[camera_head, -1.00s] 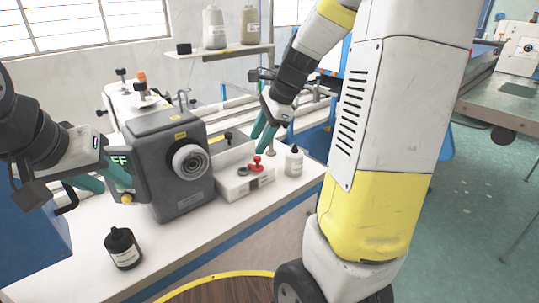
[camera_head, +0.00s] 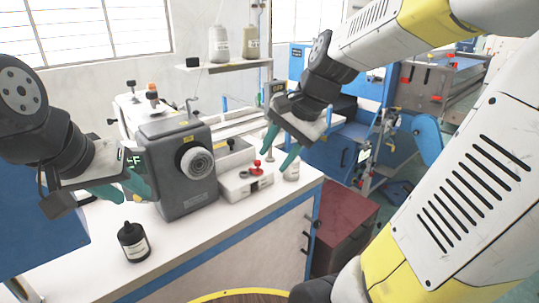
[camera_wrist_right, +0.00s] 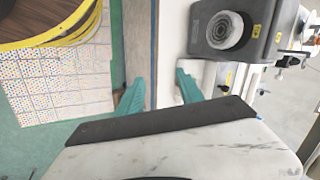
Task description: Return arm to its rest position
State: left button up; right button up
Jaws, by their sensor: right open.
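My right gripper (camera_head: 273,162) is open and empty, its two teal fingers apart. It hangs over the right end of the white bench, near a white bottle (camera_head: 292,171) partly hidden behind a finger. In the right wrist view its fingers (camera_wrist_right: 160,80) show apart with nothing between them. My left gripper (camera_head: 134,198) is at the left, its two teal fingers apart with nothing seen between them. It is in front of the left side of the grey machine (camera_head: 180,172) with a round handwheel. The handwheel also shows in the right wrist view (camera_wrist_right: 224,30).
A black bottle (camera_head: 133,241) stands on the bench (camera_head: 85,262) at the front left. A white box (camera_head: 246,184) with a red knob sits right of the machine. A shelf (camera_head: 225,64) holds two thread cones. A dark red cabinet (camera_head: 343,228) stands beside the bench.

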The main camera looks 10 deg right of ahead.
jog(key=shift+s, duration=0.3)
jog(key=s+a+r+n+t+h, duration=0.1)
jog(key=s+n+t, duration=0.1)
jog(key=s+n, duration=0.7)
jog(key=shift+r+n+h, duration=0.15)
jog(key=shift+n+h, duration=0.15)
jog(key=shift+n, duration=0.1)
